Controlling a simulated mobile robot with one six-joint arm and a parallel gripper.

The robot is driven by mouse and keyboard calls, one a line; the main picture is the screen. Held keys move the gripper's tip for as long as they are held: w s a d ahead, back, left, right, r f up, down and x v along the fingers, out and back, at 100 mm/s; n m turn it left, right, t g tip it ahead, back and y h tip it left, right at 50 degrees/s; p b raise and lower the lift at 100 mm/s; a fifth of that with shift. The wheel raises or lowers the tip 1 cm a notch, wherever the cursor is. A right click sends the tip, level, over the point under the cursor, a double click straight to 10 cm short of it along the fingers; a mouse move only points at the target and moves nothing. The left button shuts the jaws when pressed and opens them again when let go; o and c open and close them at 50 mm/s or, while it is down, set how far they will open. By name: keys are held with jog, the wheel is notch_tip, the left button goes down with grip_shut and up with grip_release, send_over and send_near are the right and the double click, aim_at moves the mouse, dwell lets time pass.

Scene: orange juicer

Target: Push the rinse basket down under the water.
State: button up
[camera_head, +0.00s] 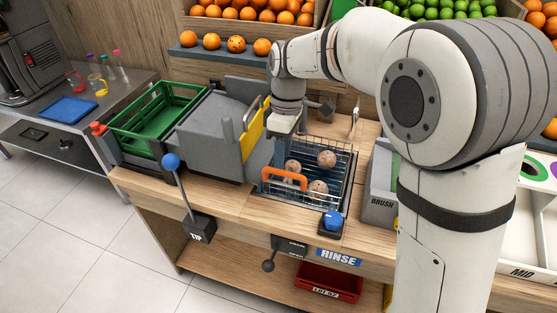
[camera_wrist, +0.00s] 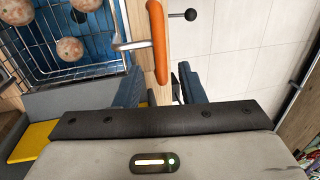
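The wire rinse basket (camera_head: 335,152) sits in a dark-rimmed basin in the wooden counter, its upper rim showing above the basin edge. It holds 3 mottled, dirty-looking oranges (camera_head: 326,158). Its orange handle (camera_head: 285,179) is at the near left side; in the wrist view the handle (camera_wrist: 157,42) runs toward the space between my fingers. My gripper (camera_wrist: 160,88) is open, a dark blue finger on either side of the handle's line, with nothing visibly gripped. In the head view my fingertips are hard to make out. The water level is hard to make out.
A grey tipping bin (camera_head: 212,140) and green crate (camera_head: 160,120) stand left of the basin. A blue knob (camera_head: 333,220) is at its front right, a grey brush unit (camera_head: 378,190) to the right. A blue-knobbed lever (camera_head: 171,162) stands at the counter's front.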

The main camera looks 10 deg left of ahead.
jog(key=shift+s+f, duration=0.2)
jog(key=shift+f, duration=0.7)
jog(key=shift+s+f, duration=0.15)
jog(key=shift+f, duration=0.7)
grip_shut()
